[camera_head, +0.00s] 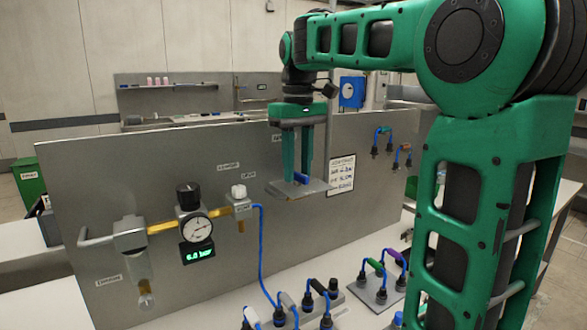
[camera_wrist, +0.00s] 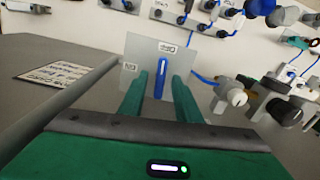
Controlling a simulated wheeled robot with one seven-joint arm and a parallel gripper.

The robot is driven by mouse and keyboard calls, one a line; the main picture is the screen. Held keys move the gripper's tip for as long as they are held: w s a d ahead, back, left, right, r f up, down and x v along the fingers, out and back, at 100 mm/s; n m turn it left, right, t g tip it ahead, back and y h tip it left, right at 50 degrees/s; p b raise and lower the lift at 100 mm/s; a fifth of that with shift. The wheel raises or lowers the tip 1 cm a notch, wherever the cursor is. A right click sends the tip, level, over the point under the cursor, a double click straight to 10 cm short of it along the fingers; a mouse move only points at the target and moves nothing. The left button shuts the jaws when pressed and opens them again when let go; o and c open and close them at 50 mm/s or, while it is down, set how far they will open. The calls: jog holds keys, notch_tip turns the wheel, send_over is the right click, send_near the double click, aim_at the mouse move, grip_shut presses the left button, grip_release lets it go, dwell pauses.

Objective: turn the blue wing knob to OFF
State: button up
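The blue wing knob (camera_wrist: 161,78) stands on a light grey plate (camera_wrist: 140,50) in the wrist view. Its long side runs up and down in that picture, in line with the upper label (camera_wrist: 168,46); another label (camera_wrist: 130,67) is at the left. Their lettering is too small to read surely. My gripper (camera_wrist: 163,85) is open, with one green finger on each side of the knob and narrow gaps visible. In the head view my gripper (camera_head: 297,176) points down at the plate (camera_head: 312,187), and the knob is mostly hidden by the fingers.
A grey upright panel (camera_head: 110,185) stands behind, carrying a gauge (camera_head: 197,228), a black knob (camera_head: 188,195) and a white knob (camera_head: 239,191). A written sheet (camera_head: 341,174) is right of my gripper. Several cable plugs (camera_head: 320,290) stand on the white bench in front.

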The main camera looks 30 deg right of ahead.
aim_at(297, 172)
jog(key=shift+c, duration=0.2)
grip_shut()
jog(key=shift+m, duration=0.7)
jog(key=shift+o, duration=0.2)
grip_release()
jog(key=shift+r, duration=0.1)
notch_tip(297, 172, up, 11)
jog(key=shift+f, duration=0.2)
